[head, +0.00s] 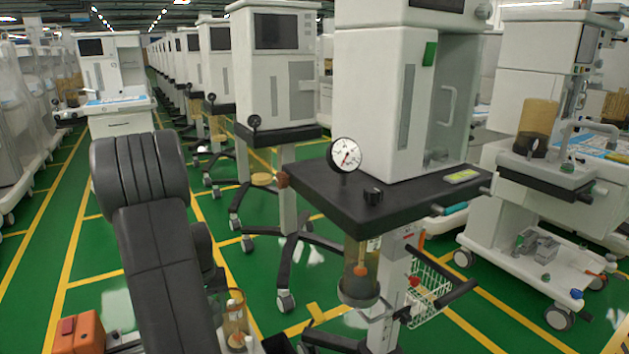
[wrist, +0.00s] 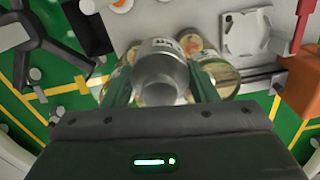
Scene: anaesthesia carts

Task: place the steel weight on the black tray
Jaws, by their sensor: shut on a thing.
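The steel weight (wrist: 160,70) is a shiny grey cylinder with dark lettering on its rim, in the middle of the wrist view. My gripper (wrist: 160,88) is shut on it, with one dark green finger on each side. I cannot tell how high the weight is above what lies below it. A black object, possibly the black tray (wrist: 90,25), shows partly at the upper left of the wrist view, apart from the weight. A black shape also shows at the bottom edge of the head view (head: 276,343). The weight and gripper are not visible in the head view.
Jars with amber contents (wrist: 222,78) stand right behind the weight, on both sides. An orange box (head: 82,332) is at the head view's lower left. A white bracket plate (wrist: 243,32) lies beyond the jars. A cart with a black top (head: 415,192) stands at right.

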